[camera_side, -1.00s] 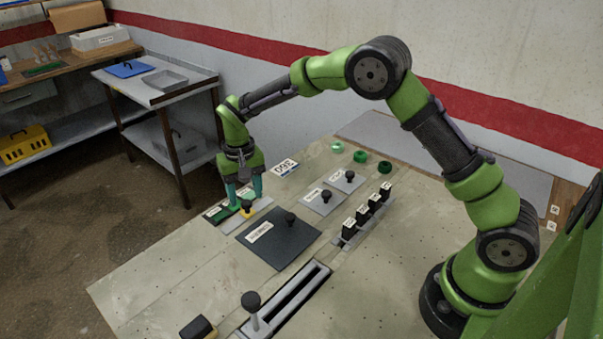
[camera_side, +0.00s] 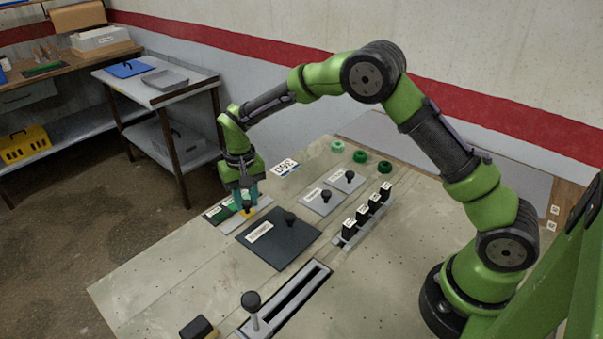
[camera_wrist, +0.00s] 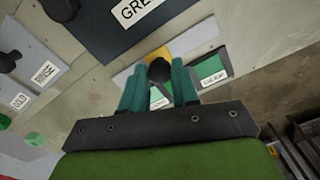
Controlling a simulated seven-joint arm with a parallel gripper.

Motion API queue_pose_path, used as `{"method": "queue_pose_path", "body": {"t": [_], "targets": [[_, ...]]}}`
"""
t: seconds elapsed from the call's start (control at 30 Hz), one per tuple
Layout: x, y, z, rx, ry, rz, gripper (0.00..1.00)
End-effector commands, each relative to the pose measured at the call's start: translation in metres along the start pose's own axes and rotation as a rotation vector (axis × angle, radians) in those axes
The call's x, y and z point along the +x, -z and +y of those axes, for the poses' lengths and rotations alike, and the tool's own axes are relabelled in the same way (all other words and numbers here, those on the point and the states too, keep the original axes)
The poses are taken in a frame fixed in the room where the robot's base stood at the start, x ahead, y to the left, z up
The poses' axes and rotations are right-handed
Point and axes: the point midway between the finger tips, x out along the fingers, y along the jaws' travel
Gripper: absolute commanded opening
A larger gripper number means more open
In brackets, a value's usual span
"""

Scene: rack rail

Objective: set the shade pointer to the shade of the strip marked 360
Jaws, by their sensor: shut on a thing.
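The shade pointer has a black knob (camera_wrist: 159,70) and a yellow plate (camera_wrist: 160,53); the yellow (camera_side: 249,212) also shows in the side view. My gripper (camera_side: 249,200) is low over it. In the wrist view my two teal fingers (camera_wrist: 159,82) are shut on the knob, one on each side. Green shade patches lie along the pointer's rail: one labelled DEEP (camera_wrist: 211,72) on the right, and a middle one (camera_wrist: 160,97) partly hidden between my fingers. The pointer stands by the middle patch. A white tag reading 360 (camera_side: 284,168) lies behind my gripper.
A dark plate (camera_side: 279,240) with a knob lies in front of the rail. Two grey plates with knobs (camera_side: 323,200) and a row of black labelled blocks (camera_side: 365,214) stand to the right. Three green rings (camera_side: 360,156) lie at the back. A slotted lever track (camera_side: 290,298) is in front.

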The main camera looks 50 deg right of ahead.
Motion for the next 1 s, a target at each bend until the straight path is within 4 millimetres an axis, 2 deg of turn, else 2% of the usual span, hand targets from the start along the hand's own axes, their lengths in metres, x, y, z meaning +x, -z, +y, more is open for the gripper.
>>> {"method": "queue_pose_path", "body": {"t": [0.13,0.4,0.73,0.77,0.9,1.0], "targets": [[0.0,-0.002,-0.004,-0.002,0.001,0.0,0.0],[-0.001,-0.019,-0.046,-0.004,0.002,0.001,0.0],[-0.001,-0.022,-0.054,-0.004,0.007,0.0,0.0],[-0.001,-0.022,-0.054,-0.004,0.007,0.0,0.31],[-0.001,-0.022,-0.053,-0.004,0.006,0.0,0.52],[-0.001,-0.022,-0.052,-0.003,0.004,0.0,0.55]]}}
